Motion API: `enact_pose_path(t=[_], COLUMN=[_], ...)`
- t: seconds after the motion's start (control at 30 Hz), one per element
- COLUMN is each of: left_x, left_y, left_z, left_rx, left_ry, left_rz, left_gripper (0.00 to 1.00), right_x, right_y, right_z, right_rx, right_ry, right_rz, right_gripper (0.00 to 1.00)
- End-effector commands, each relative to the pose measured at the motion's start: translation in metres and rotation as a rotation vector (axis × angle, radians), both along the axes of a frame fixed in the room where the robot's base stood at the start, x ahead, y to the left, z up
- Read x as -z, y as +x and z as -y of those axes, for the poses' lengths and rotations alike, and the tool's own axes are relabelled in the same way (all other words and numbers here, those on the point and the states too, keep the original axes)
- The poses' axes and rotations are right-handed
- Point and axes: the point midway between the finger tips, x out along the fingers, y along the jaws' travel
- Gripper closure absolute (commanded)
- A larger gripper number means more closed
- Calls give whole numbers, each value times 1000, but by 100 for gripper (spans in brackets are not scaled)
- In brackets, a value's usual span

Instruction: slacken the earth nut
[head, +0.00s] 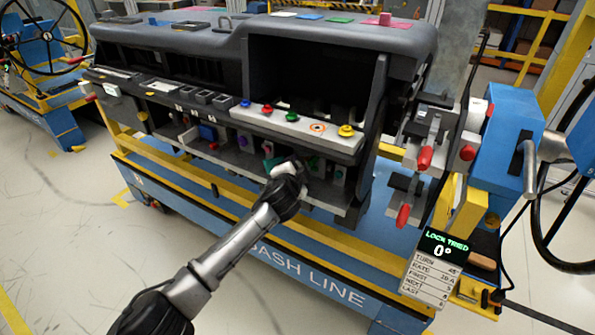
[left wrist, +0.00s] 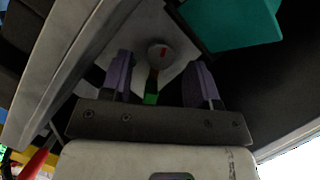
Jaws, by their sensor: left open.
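My left gripper (head: 297,168) reaches under the dashboard's lower front edge, and its fingertips are hard to see in the head view. In the left wrist view the left gripper (left wrist: 160,75) is open, with two purple-grey fingers apart. Between and beyond the fingers is a round grey nut-like head (left wrist: 160,54) with a red mark, on a pale plate (left wrist: 150,28). It looks like the earth nut. A green and yellow strip (left wrist: 151,90) runs below it. I cannot tell whether the fingers touch the head. My right gripper is not in view.
A teal block (left wrist: 230,22) sits close to the fingers. The dashboard module (head: 215,55) stands on a blue and yellow cart. Its ledge (head: 290,125) carries several coloured knobs. Red-handled clamps (head: 425,158) stand at the right.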

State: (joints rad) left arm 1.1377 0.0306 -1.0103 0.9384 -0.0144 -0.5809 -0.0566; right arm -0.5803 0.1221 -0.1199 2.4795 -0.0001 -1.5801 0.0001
Motion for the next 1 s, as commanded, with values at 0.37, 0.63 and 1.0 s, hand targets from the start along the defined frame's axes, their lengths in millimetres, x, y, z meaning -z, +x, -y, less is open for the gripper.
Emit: enact_pose_path(t=[0.37, 0.63, 1.0], left_x=[3, 3, 3], left_y=[13, 14, 14], left_z=[4, 4, 4], left_rx=[0, 0, 0], left_ry=[2, 1, 1], left_rz=[1, 1, 1], left_gripper=[44, 44, 74], right_x=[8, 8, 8], right_y=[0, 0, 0], right_z=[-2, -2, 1], right_rx=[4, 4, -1], right_ry=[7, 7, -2], right_rz=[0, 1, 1], right_gripper=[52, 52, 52])
